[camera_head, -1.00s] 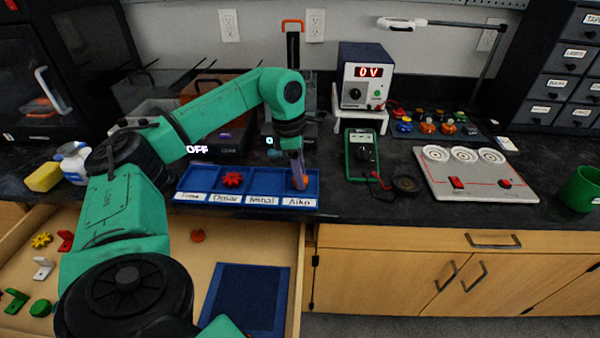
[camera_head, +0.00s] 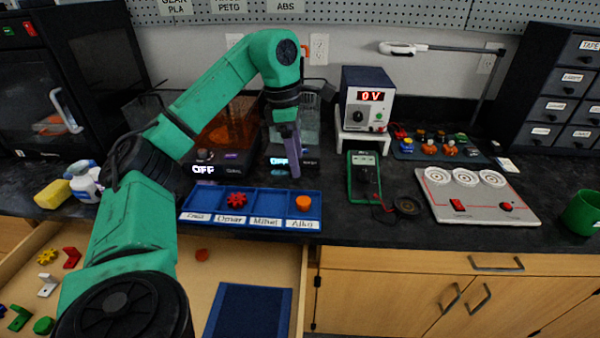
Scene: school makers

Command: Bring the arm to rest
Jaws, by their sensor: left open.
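My left arm comes in from the left, and its gripper (camera_head: 294,172) points down above the back of the blue sorting tray (camera_head: 268,208). The gripper is open and empty, clear of the tray. An orange round piece (camera_head: 303,203) lies in the tray's rightmost compartment, behind the label that seems to read Aiko. A red gear (camera_head: 237,200) lies in the second compartment from the left. The other two compartments look empty. My right gripper is not in view.
An open drawer (camera_head: 255,263) below the counter holds several coloured parts and a blue mat (camera_head: 248,311). A power supply (camera_head: 364,100) reading 0 V and a green multimeter (camera_head: 364,178) stand right of the tray. Printers stand behind the gripper.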

